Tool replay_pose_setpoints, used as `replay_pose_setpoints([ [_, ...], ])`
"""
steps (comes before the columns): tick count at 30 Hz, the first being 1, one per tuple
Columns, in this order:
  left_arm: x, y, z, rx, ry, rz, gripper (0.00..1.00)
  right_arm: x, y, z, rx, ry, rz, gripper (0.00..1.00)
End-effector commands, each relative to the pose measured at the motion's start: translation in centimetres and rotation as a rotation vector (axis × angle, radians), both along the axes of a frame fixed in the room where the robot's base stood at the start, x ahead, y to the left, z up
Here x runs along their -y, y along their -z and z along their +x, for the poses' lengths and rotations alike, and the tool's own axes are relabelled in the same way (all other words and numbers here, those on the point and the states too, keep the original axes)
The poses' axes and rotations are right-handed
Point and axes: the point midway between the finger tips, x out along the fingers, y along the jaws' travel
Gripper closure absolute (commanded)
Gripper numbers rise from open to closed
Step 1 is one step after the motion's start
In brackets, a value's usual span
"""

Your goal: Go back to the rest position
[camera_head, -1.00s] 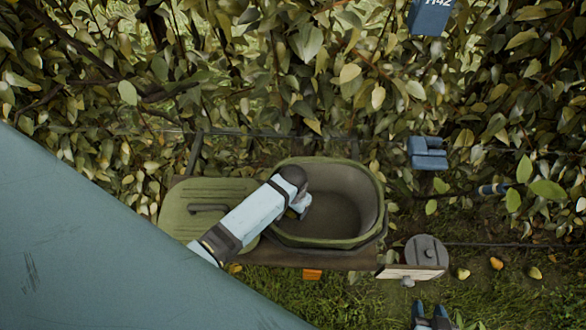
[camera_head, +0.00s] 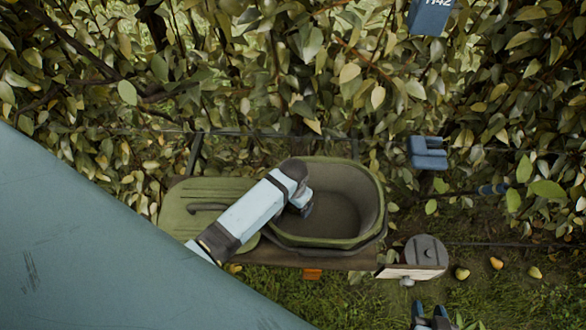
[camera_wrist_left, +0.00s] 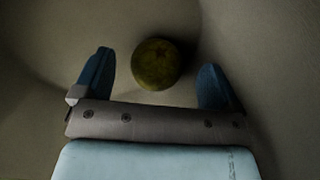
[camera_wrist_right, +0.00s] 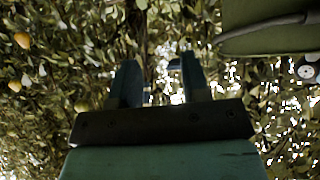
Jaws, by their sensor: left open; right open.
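My left arm reaches in from the left over the green bin (camera_head: 375,190) in the head view; its gripper (camera_head: 302,205) is over the bin's left part, its fingers mostly hidden. In the left wrist view my left gripper (camera_wrist_left: 157,74) is open, its blue fingers spread. A dark yellow-green pear (camera_wrist_left: 155,62) shows between and beyond the fingertips, against the bin's bare inside, with gaps to both fingers. My right gripper (camera_head: 431,318) shows at the bottom edge of the head view. In the right wrist view my right gripper (camera_wrist_right: 158,70) is open and empty, facing leaves.
A green lid (camera_head: 180,215) with a handle lies left of the bin. A grey round piece (camera_head: 427,250) sits right of it. Several pears lie in the grass, one an orange pear (camera_head: 497,263). A blue object (camera_head: 428,153) and a blue marker (camera_head: 430,16) are among the leaves.

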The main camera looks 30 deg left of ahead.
Motion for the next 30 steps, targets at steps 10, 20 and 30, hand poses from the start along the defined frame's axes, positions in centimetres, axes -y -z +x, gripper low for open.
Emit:
replay_pose_setpoints([
  [10,0.0,-7.8,0.0,0.003,0.000,-0.001,0.10,0.0,0.1,0.0,0.000,0.000,0.000,0.57],
  [20,0.0,-10.4,0.0,0.000,0.000,0.000,0.10,0.0,0.1,0.0,0.000,0.000,0.000,0.57],
  [30,-0.9,-11.0,1.5,0.057,-0.001,-0.020,0.10,0.6,-1.2,1.7,0.038,0.025,0.045,0.57],
])
